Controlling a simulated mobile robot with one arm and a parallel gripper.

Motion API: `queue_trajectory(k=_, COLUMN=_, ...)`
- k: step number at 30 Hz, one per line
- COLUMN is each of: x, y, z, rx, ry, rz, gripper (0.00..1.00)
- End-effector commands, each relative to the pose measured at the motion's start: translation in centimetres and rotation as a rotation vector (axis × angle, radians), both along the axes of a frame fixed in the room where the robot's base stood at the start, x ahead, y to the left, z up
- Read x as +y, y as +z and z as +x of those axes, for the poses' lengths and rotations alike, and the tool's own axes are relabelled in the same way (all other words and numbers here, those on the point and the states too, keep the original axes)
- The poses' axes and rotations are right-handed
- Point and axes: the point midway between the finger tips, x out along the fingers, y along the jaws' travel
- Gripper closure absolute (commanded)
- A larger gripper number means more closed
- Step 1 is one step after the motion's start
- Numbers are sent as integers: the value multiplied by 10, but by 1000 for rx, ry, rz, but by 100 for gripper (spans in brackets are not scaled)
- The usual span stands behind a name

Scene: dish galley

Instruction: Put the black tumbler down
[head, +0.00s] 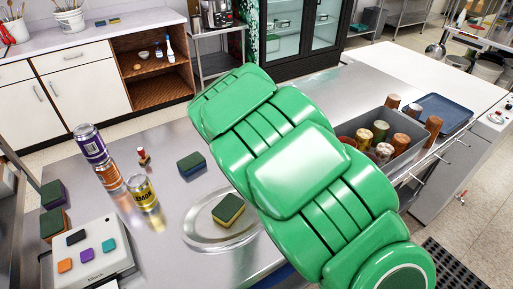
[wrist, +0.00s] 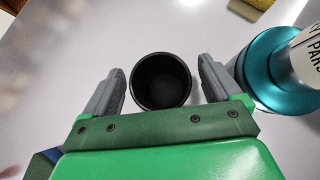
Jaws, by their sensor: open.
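The black tumbler (wrist: 161,82) shows in the wrist view, its round mouth facing the camera. It sits between the two grey fingers of my gripper (wrist: 160,72), with a gap visible on each side. My gripper is open. The tumbler appears to stand upright on the pale surface, though its base is hidden. In the head view my green arm covers the middle, and neither the tumbler nor the fingers can be seen.
A teal container with a label (wrist: 271,72) stands close to the right finger. The head view shows a steel counter (head: 180,225) with cans (head: 91,143), sponges (head: 191,164), an oval plate (head: 201,241) and a grey bin of cups (head: 405,158).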

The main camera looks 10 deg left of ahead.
Motion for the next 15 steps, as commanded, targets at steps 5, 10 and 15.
queue_trajectory(k=5, x=-1, y=-11, z=10, rx=1, ry=-1, rz=-2, gripper=9)
queue_trajectory(k=10, x=-1, y=-14, z=13, rx=1, ry=-1, rz=-2, gripper=9)
queue_trajectory(k=15, x=-1, y=-14, z=13, rx=1, ry=0, rz=-1, gripper=9)
